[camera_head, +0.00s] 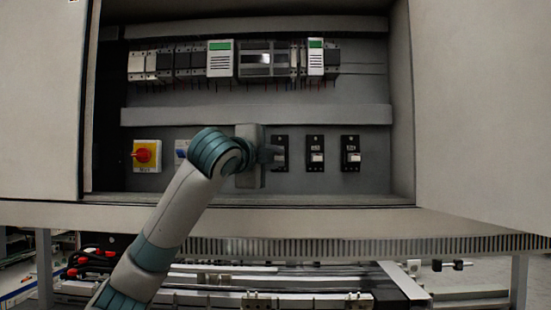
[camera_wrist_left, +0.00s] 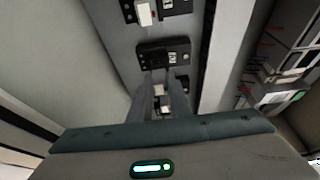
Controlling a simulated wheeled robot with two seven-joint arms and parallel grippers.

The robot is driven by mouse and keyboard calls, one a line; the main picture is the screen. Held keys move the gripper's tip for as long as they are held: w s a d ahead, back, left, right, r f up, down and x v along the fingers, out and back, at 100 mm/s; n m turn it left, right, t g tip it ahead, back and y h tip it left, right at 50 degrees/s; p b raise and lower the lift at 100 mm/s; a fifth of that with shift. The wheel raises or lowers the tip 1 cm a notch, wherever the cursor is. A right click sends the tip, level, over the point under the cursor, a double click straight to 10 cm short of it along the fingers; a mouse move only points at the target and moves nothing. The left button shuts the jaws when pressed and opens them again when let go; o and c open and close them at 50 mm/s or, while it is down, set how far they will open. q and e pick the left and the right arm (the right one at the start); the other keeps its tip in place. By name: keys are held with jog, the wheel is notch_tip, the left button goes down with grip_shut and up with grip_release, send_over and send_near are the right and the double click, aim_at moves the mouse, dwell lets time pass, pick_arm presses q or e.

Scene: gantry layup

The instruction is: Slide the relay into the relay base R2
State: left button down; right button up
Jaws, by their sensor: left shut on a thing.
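My left gripper (camera_head: 268,154) is in front of the leftmost of three black bases (camera_head: 281,153) on the lower panel. In the left wrist view its two fingers (camera_wrist_left: 164,78) reach toward a black base (camera_wrist_left: 153,48). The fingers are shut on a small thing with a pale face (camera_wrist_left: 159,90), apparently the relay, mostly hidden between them. The middle base (camera_head: 315,153) and the right base (camera_head: 350,153) each show a white block. I cannot read which base is R2, nor tell whether the held relay touches a base. My right gripper is out of view.
A grey trunking bar (camera_head: 300,116) runs above the bases. Above it is a row of rail-mounted modules (camera_head: 265,62) with wires. A yellow and red rotary switch (camera_head: 146,155) is at the lower left. Open cabinet doors flank the panel, and a ledge (camera_head: 330,221) runs below.

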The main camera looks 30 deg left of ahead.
pick_arm(q)
jog(key=shift+w, duration=0.15)
dwell(0.5)
jog(key=shift+w+a, duration=0.45)
jog(key=shift+w, duration=0.2)
jog(key=c, duration=1.6)
grip_release()
jog(key=shift+s+b, duration=0.35)
jog(key=shift+s, duration=0.1)
jog(key=s+d+b, duration=0.1)
jog(key=s+b, duration=0.1)
jog(key=s, duration=0.3)
jog(key=s+b, duration=0.3)
jog(key=s, duration=0.2)
jog(key=s+d+b, duration=0.1)
jog(key=s+b, duration=0.1)
jog(key=s, duration=0.4)
jog(key=shift+s+d+b, duration=0.1)
jog(key=shift+d+b, duration=0.25)
